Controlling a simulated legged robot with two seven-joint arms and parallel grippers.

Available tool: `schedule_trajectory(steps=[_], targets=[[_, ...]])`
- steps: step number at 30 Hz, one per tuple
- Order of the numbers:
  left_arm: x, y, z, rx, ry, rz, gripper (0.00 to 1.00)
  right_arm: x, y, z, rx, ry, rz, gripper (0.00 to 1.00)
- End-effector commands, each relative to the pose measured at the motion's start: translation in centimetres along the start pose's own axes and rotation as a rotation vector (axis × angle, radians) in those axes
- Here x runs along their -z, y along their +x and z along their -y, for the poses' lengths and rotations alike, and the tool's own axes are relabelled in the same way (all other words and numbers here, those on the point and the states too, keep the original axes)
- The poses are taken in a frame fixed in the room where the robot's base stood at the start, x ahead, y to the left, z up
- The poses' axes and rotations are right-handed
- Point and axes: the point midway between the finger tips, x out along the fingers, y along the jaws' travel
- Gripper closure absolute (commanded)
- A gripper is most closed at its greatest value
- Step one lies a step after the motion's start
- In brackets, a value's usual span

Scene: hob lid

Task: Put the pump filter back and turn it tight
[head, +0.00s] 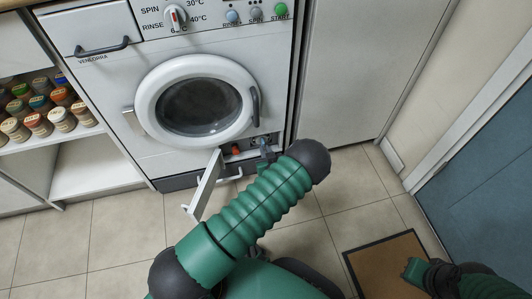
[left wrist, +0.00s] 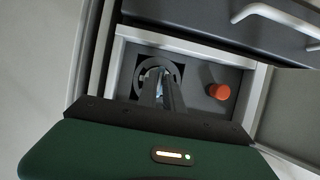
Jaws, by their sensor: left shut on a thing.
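The pump filter (left wrist: 174,72) shows as a dark round cap in the left wrist view, at the round pump opening in the recess. My left gripper (left wrist: 160,78) is shut on its middle grip. The fingers hide part of the filter, and I cannot tell how far in or how tight it sits. In the head view my left gripper (head: 265,149) is at the low recess of the white washing machine (head: 130,150), below the round door. My right gripper (head: 412,268) is at the lower right, over the mat; its fingers are too unclear to judge.
An orange-red knob (left wrist: 220,91) sits in the recess right of the filter. The white flap (head: 204,184) hangs open left of my left gripper in the head view. A brown mat (head: 377,252) lies on the tiled floor. Shelves with jars (head: 38,124) stand at left.

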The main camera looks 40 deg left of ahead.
Motion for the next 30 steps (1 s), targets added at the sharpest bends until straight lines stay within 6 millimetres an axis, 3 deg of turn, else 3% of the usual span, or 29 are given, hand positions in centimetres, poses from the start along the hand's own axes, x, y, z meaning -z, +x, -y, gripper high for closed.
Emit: schedule_trajectory(steps=[10, 11, 12, 17, 26, 30], targets=[[0.4, 0.8, 0.0, 0.000, 0.000, -0.001, 1.00, -0.1, 0.2, 0.0, 0.000, 0.000, 0.000, 1.00], [0.4, 0.8, 0.0, 0.000, 0.000, -0.001, 0.88, -0.1, 0.2, 0.0, 0.000, 0.000, 0.000, 1.00], [0.4, 0.8, 0.0, -0.001, 0.000, -0.001, 0.83, -0.1, 0.2, 0.0, 0.000, 0.000, 0.000, 1.00], [0.4, 0.8, 0.0, 0.000, 0.000, -0.001, 0.64, -0.1, 0.2, 0.0, 0.000, 0.000, 0.000, 1.00], [0.4, 0.6, 0.0, 0.000, 0.001, 0.001, 0.64, 0.0, 0.0, 0.0, 0.000, 0.000, 0.000, 1.00], [0.8, -1.3, -0.1, -0.002, 0.002, 0.002, 0.64, 0.3, -1.4, 0.0, 0.000, 0.000, 0.000, 1.00]])
